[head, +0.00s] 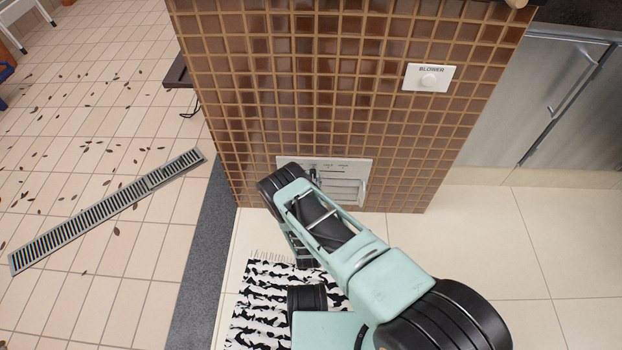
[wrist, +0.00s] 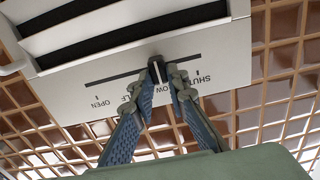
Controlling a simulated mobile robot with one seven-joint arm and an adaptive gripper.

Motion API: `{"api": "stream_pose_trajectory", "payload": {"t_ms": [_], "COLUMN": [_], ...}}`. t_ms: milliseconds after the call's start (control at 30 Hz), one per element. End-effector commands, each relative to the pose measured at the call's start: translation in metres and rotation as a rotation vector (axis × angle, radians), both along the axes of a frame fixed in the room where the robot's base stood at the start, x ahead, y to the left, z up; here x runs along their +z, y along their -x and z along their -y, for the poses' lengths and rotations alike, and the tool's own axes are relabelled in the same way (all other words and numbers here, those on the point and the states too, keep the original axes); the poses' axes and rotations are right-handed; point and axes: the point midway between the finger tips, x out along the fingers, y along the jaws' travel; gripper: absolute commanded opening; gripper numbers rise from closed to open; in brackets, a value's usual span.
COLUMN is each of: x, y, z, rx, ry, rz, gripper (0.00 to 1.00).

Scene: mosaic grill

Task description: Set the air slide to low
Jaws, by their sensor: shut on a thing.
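The white air slide panel (head: 345,180) is set low in the brown mosaic wall, and it fills the upper part of the wrist view (wrist: 225,45). It has a dark straight slot (wrist: 110,77) with marks; OPEN reads at the left and SHUT at the right in the wrist view. My gripper (wrist: 160,75) is shut on the dark slide knob (wrist: 156,60), which sits between the two end marks, right of the slot's middle.
Louvre openings (wrist: 90,30) lie beside the slot. A white BLOWER plate (head: 428,78) with a round knob is higher on the wall. A black-and-white rug (head: 265,300) lies under my arm. A floor drain grate (head: 105,210) is at left. Pale floor at right is clear.

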Motion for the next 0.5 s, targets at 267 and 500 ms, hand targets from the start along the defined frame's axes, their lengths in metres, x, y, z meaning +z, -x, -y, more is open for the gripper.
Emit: {"api": "stream_pose_trajectory", "payload": {"t_ms": [267, 500], "x": [0.0016, 0.0008], "y": [-0.0021, -0.001], "z": [0.0006, 0.0004], "rx": [-0.001, -0.001], "ry": [0.0, 0.0], "rz": [0.004, 0.002], "gripper": [0.15, 0.32]}}
